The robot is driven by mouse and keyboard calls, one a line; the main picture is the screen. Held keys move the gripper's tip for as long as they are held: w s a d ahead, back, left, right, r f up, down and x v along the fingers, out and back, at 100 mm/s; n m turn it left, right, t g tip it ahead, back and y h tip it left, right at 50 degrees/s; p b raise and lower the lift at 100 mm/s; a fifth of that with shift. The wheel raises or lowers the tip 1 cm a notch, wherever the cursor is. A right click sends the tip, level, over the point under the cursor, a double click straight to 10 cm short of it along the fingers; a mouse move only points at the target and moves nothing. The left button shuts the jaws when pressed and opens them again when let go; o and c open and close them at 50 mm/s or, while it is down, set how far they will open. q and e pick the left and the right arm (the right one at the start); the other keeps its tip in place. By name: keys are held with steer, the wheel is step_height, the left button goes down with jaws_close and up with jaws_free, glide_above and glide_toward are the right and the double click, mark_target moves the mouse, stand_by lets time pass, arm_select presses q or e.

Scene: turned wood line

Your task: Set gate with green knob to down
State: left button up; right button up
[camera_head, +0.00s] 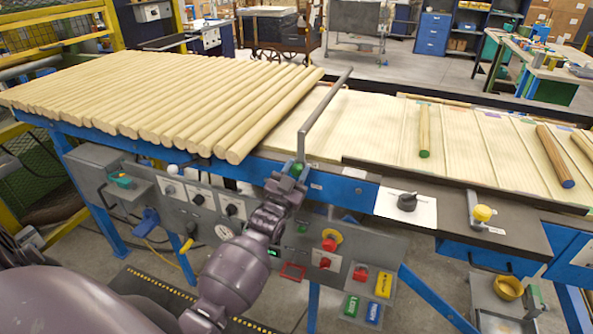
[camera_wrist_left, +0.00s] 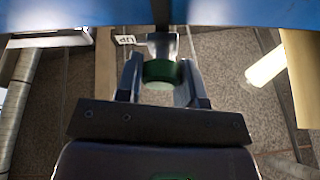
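The gate with the green knob is a grey bar (camera_head: 323,112) lying across the line at the ends of the wooden rods, with a bent arm down to the front rail. Its green knob (camera_head: 298,168) is at the front, partly hidden by my left gripper (camera_head: 289,178). In the left wrist view the green knob (camera_wrist_left: 163,72) sits between the two fingers of my left gripper (camera_wrist_left: 162,80) and fills the gap, so they look shut on it. A label reading "UP" (camera_wrist_left: 125,40) is beside the knob. My right gripper is not in view.
Several pale rods (camera_head: 160,95) lie side by side left of the gate. A green-ended rod (camera_head: 424,130) and a blue-ended rod (camera_head: 555,155) lie on the slatted bed to the right. A black knob (camera_head: 407,202), a yellow knob (camera_head: 483,213) and a button panel (camera_head: 368,290) are near the front edge.

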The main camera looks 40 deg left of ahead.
arm_select(q)
jaws_close()
step_height(320, 180, down, 8)
steer(key=b, duration=0.3)
steer(key=shift+r+b, duration=0.15)
steer(key=shift+b, duration=0.25)
steer(key=o, duration=0.7)
jaws_free()
steer(key=shift+r, duration=0.1)
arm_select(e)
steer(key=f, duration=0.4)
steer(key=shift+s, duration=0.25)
arm_select(q)
steer(key=shift+s, duration=0.1)
steer(key=shift+v, duration=5.3)
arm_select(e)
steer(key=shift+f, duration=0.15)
